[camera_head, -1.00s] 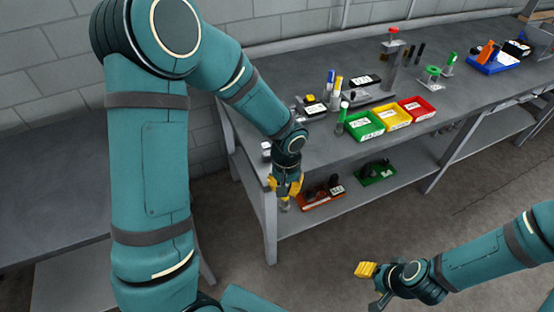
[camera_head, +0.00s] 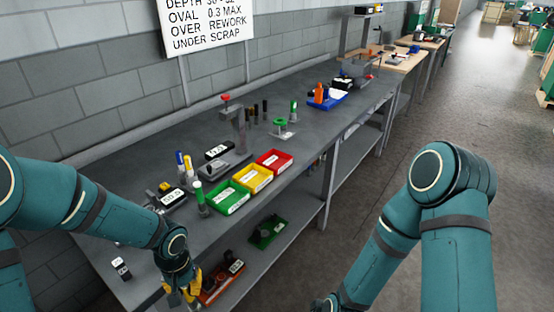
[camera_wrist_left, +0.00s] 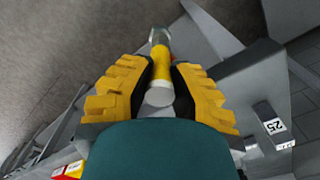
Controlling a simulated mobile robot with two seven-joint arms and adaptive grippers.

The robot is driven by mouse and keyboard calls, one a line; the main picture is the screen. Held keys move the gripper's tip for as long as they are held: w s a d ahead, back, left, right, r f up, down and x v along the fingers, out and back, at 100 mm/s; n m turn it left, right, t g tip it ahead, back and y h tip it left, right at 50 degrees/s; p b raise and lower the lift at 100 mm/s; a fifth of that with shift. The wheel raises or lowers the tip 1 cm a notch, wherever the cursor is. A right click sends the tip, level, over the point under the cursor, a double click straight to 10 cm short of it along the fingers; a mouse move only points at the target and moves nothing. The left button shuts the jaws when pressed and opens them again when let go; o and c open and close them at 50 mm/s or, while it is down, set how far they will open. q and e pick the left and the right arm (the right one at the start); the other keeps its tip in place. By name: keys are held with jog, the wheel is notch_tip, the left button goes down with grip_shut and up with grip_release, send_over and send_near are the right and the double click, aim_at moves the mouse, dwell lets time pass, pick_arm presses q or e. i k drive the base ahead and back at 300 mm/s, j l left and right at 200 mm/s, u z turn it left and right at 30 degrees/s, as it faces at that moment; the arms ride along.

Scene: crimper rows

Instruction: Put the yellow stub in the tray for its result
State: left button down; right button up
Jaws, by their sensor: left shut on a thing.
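My left gripper (camera_head: 183,288) is at the bottom of the head view, by the bench's front edge and left of the trays. In the left wrist view its yellow fingers (camera_wrist_left: 158,85) are shut on the yellow stub (camera_wrist_left: 162,66), a short cylinder with a yellow band and pale, metallic ends. Three small labelled trays stand in a row on the bench: green (camera_head: 228,197), yellow (camera_head: 253,179) and red (camera_head: 273,162). Their labels are too small to read. My right arm shows at the right, but its fingers are out of frame.
A wall sign (camera_head: 205,22) reads in part "OVAL 0.3 MAX, OVER REWORK, UNDER SCRAP". A blue tray (camera_head: 325,103) stands farther back.

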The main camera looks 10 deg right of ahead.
aim_at(275, 164)
jog(key=i+l, duration=0.2)
jog(key=i+l+u, duration=0.1)
jog(key=i+l, duration=0.15)
jog(key=l, duration=0.15)
jog(key=i+l+u, duration=0.1)
jog(key=l, duration=0.25)
jog(key=i+l, duration=0.3)
jog(key=i+l+u, duration=0.1)
jog(key=l, duration=0.25)
jog(key=i+l, duration=0.25)
jog(key=i+l+u, duration=0.15)
jog(key=l, duration=0.3)
